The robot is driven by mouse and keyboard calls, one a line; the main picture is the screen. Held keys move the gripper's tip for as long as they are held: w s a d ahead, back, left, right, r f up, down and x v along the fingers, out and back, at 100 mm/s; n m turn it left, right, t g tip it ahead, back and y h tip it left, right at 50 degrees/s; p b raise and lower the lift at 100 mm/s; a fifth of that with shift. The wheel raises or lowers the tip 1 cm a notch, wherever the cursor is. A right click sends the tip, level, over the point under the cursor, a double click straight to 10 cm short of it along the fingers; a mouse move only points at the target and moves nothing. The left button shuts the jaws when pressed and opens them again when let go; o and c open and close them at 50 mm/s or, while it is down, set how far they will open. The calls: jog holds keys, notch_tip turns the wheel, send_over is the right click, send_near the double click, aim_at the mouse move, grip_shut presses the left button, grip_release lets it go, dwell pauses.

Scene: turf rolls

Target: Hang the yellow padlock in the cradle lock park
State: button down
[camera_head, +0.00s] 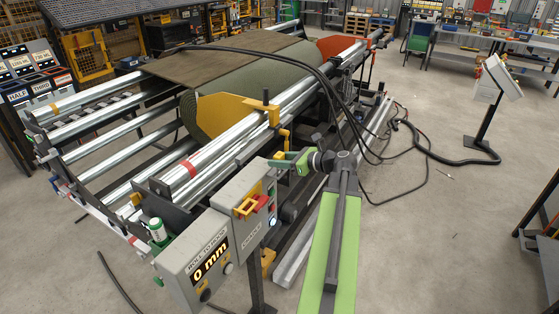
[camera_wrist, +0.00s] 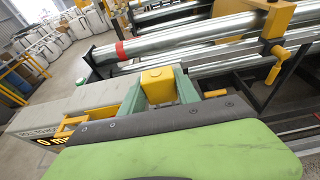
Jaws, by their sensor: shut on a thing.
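My gripper (camera_head: 286,161) reaches out over the top right of the grey cradle control box (camera_head: 252,212). In the wrist view, the green fingers of my gripper (camera_wrist: 159,80) are shut on the yellow padlock (camera_wrist: 158,88), one finger on each side. The padlock is held beside the grey box (camera_wrist: 85,110). I cannot make out the padlock clearly in the head view. On the box front is a yellow bracket (camera_head: 243,209) with a red switch handle (camera_head: 258,203). I cannot tell which part is the lock park; the padlock's shackle is not clear.
A roll-length box (camera_head: 200,262) reading 0 mm stands left of the cradle box. Behind is the roller machine with steel rollers (camera_head: 235,140), a turf roll (camera_head: 245,85) and a yellow crank (camera_wrist: 277,60). Black cables (camera_head: 325,85) arch to the right. The floor at right is mostly open.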

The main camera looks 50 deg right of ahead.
jog(key=shift+f+b, duration=1.6)
jog(key=shift+f, duration=0.05)
jog(key=c, duration=0.8)
grip_release()
jog(key=p+v, duration=0.5)
jog(key=v, duration=1.2)
jog(key=shift+s+r, duration=0.15)
